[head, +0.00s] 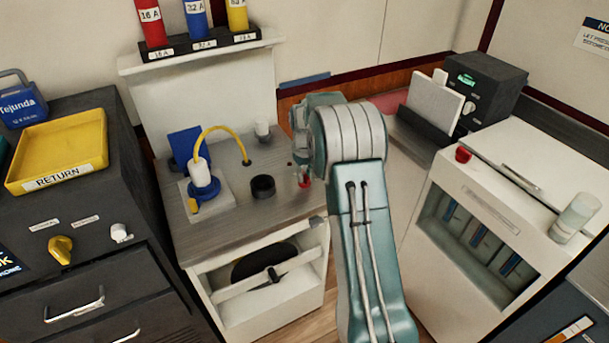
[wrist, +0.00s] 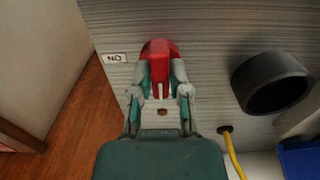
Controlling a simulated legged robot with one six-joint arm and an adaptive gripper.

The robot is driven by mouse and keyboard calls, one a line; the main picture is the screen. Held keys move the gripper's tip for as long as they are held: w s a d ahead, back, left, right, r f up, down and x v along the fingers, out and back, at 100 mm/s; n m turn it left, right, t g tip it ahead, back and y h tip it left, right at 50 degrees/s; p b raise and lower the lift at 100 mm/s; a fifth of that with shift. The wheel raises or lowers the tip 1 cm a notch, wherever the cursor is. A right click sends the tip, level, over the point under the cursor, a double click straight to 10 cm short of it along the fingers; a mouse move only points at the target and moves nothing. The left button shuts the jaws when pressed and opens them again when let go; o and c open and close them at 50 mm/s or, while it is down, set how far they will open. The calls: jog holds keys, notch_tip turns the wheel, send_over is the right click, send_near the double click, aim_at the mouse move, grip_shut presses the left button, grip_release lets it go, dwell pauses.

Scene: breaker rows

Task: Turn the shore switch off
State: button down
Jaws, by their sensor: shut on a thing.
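A red handle (wrist: 160,58) with a slot in it stands on the grey worktop in the wrist view. My gripper (wrist: 159,80) is shut on it, one finger on each side. A small label (wrist: 115,58) beside it reads "NO" as pictured, perhaps "ON" upside down. In the head view my gripper (head: 302,172) is at the worktop's right side, partly hidden by my arm, with a bit of red (head: 304,181) at its tip. No name reading "shore" is legible, so I cannot confirm that this handle is the shore switch.
A black ring (head: 263,187) and a blue-and-white plug (head: 203,185) with a yellow cable stand left of my gripper. A yellow knob (head: 61,249) and a white knob (head: 119,233) are on the dark left cabinet. A white cabinet (head: 450,190) stands right.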

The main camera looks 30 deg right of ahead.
jog(key=c, duration=0.7)
grip_release()
jog(key=shift+w+r, duration=0.1)
jog(key=shift+w, duration=0.15)
jog(key=shift+o, duration=0.5)
jog(key=shift+s, duration=0.1)
notch_tip(320, 180, up, 12)
